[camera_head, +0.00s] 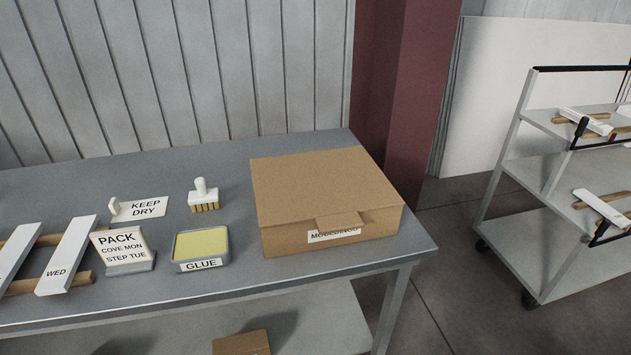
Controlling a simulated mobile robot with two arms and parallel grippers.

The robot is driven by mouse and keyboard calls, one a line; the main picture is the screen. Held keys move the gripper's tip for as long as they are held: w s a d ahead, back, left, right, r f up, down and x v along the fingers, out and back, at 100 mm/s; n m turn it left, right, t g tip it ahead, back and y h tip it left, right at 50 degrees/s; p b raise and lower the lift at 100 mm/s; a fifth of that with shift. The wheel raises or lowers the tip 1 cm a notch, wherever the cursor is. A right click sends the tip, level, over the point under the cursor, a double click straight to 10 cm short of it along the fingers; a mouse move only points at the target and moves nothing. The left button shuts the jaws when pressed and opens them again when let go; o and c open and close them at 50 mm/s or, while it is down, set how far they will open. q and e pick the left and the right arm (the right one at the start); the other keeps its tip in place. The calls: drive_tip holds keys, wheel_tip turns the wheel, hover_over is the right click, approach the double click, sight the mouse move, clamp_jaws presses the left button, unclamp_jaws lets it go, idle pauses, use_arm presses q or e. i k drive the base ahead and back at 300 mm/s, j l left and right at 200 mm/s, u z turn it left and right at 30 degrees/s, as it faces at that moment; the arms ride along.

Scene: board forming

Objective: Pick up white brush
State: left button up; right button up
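The white brush (204,195) stands on the grey table (335,280), handle up and tan bristles down, in the head view. It is left of the cardboard box and behind the glue tray, with no contact visible. Nothing covers it. Neither of my grippers shows in this view.
The closed cardboard box (320,195) stands right of the brush. The glue tray (201,248), the PACK sign (123,250) and the KEEP DRY sign (140,209) are nearby. White boards (68,256) on wooden strips lie at left. A shelf cart (545,190) stands right.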

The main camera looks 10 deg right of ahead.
sight(200, 200)
drive_tip(key=i+j+z, duration=0.15)
drive_tip(key=j+z, duration=0.85)
drive_tip(key=j, duration=0.1)
